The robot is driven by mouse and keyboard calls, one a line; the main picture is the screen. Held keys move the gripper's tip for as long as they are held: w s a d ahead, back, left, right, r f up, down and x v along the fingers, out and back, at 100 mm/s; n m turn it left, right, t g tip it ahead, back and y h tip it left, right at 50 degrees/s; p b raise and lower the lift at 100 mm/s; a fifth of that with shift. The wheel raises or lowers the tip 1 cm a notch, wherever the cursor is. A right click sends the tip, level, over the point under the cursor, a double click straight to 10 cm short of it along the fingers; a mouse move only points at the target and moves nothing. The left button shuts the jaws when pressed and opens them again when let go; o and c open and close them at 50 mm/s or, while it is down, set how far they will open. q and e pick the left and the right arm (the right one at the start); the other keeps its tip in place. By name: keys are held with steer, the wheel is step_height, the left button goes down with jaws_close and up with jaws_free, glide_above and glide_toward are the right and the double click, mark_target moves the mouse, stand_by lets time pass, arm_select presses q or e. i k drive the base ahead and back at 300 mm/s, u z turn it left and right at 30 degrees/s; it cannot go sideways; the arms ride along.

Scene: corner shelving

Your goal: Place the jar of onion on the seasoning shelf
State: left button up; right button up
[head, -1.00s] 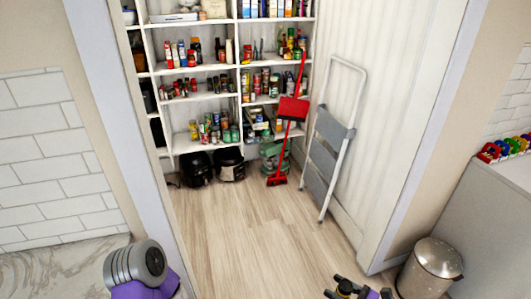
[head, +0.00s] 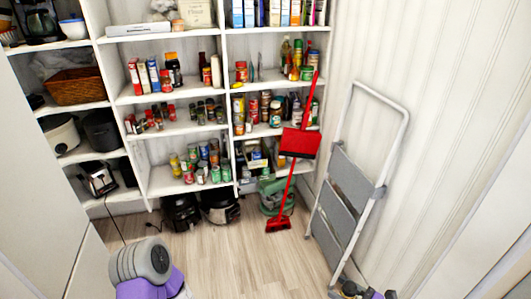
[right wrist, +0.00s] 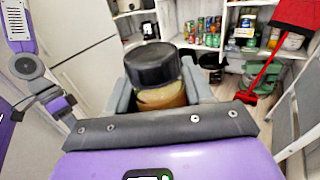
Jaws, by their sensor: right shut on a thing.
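My right gripper (right wrist: 160,95) is shut on a jar (right wrist: 158,80) with a black lid and yellow-brown contents. The jar stands between the two grey fingers in the right wrist view; its label is hidden. In the head view the right gripper (head: 352,289) shows only in part at the bottom edge. White corner shelving (head: 223,100) stands ahead, apart from the gripper. One middle shelf (head: 176,126) holds small spice-like jars; the shelf below (head: 166,184) holds cans and jars. Which is the seasoning shelf is not labelled. My left arm shows at lower left, but its gripper is not visible.
A grey-white step ladder (head: 350,190) leans at the right wall, with a red broom and dustpan (head: 298,143) beside it. Black appliances (head: 181,212) and a green one (head: 276,196) stand on the floor under the shelves. The wooden floor (head: 240,255) between is clear.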

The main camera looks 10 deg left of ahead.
mark_target(184, 127)
steer(key=i, duration=1.45)
steer(key=u, duration=1.6)
steer(key=i, duration=0.9)
